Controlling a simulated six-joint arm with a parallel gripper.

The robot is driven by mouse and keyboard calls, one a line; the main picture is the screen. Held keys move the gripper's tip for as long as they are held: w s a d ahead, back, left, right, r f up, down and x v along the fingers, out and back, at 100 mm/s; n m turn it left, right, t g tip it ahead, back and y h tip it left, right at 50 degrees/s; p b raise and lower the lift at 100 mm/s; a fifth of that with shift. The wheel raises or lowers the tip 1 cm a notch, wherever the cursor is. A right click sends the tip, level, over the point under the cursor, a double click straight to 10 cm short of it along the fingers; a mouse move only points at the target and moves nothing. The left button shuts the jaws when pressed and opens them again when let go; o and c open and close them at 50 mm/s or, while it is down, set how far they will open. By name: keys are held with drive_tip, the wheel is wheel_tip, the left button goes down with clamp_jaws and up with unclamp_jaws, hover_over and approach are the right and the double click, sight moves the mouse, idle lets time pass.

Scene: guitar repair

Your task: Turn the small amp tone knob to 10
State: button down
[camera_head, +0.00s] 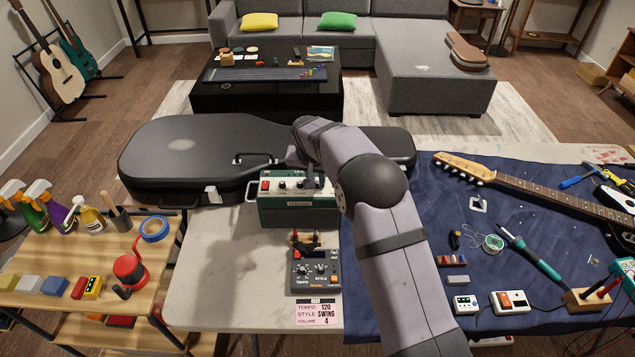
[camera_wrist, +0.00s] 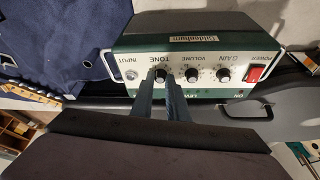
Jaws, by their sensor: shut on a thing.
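The small green amp (camera_head: 285,213) stands on the workbench in front of the black guitar case, with its control panel facing up. In the wrist view the amp (camera_wrist: 205,45) appears upside down relative to the bench, with the labels INPUT, TONE, VOLUME, GAIN and POWER along its pale panel. The tone knob (camera_wrist: 161,73) is a small dark knob below the TONE label. My gripper (camera_wrist: 162,80) has one finger on each side of it and is shut on it. The knob's pointer and scale are too small and covered to read. In the head view my gripper (camera_head: 312,180) is partly hidden by my arm.
The volume knob (camera_wrist: 192,75) sits close beside the fingers, then the gain knob (camera_wrist: 223,74) and red power switch (camera_wrist: 257,73). A black guitar case (camera_head: 190,155) lies behind the amp. A grey pedal (camera_head: 316,270) and a card (camera_head: 318,314) lie in front.

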drive_tip(key=shift+m, duration=0.3)
drive_tip(key=c, duration=1.7)
unclamp_jaws()
drive_tip(key=shift+r, duration=0.15)
drive_tip(key=shift+b+v, duration=1.25)
drive_tip(key=shift+v, duration=2.3)
drive_tip(key=shift+a, duration=0.1)
